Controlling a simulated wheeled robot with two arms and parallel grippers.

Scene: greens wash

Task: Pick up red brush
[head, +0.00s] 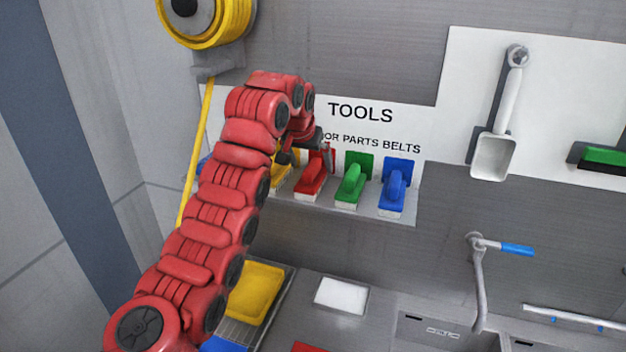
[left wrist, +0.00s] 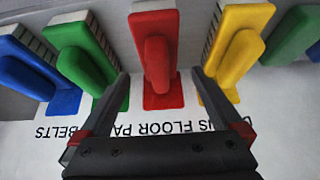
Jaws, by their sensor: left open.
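The red brush (head: 313,177) sits on a wall shelf under the "TOOLS" sign, between a yellow and a green brush. In the left wrist view the red brush (left wrist: 157,55) is upside down in the picture, its handle centred between the fingers. My left gripper (head: 308,150) is open at the red brush, and its two fingers (left wrist: 160,78) lie left and right of the handle. I see no clear contact with the handle. The arm hides part of the brushes at the left of the shelf. My right gripper is not in view.
The yellow brush (left wrist: 238,45) and green brush (left wrist: 85,60) stand close on either side. A blue brush (head: 393,187) is at the shelf's right end. A yellow hose reel (head: 235,20) hangs above left, and a white scoop (head: 493,155) hangs at right.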

